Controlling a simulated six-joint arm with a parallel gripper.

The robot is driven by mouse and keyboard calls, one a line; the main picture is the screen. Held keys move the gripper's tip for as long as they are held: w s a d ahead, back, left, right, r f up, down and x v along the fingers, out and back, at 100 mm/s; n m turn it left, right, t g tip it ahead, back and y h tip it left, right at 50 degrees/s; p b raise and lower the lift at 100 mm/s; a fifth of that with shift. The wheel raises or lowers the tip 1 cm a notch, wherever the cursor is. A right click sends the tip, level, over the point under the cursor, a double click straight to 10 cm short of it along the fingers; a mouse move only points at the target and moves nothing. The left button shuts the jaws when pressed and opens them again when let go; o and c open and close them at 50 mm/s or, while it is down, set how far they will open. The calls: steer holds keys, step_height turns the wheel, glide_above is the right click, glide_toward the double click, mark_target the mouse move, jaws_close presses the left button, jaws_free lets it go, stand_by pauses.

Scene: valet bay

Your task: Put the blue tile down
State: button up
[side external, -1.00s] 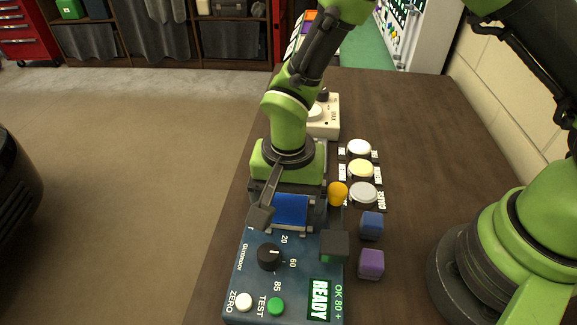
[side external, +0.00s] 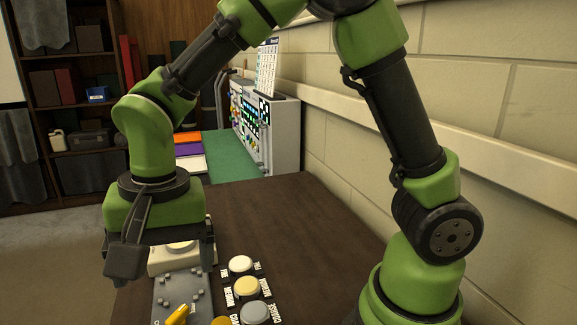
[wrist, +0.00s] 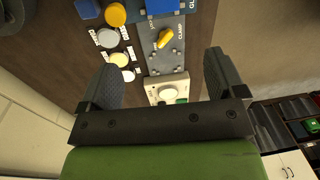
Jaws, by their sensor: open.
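The blue tile (wrist: 162,5) shows at the top edge of the wrist view, partly cut off by the frame. In the side external view the tile is out of frame. My gripper (side external: 166,257) is open and empty, seen pointing down near the white dial box. In the wrist view its two fingers (wrist: 161,72) are spread wide with nothing between them. The grey clamp plate (wrist: 160,56) carries a yellow lever (wrist: 166,38), which also shows in the side external view (side external: 177,314).
The white dial box (wrist: 180,80) stands beyond the clamp plate. White, yellow and grey round buttons (side external: 246,286) line up beside it. A blue block (wrist: 88,8) and a yellow knob (wrist: 115,14) are near the tile. Bare dark table (side external: 300,235) lies to the right.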

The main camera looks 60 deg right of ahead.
steer(key=s+d+r+n+t+y, duration=0.1)
steer(key=s+d+r+n+t, duration=0.3)
steer(key=s+d+r, duration=0.7)
steer(key=shift+s+t, duration=1)
steer(key=shift+t, duration=0.2)
steer(key=shift+d, duration=0.1)
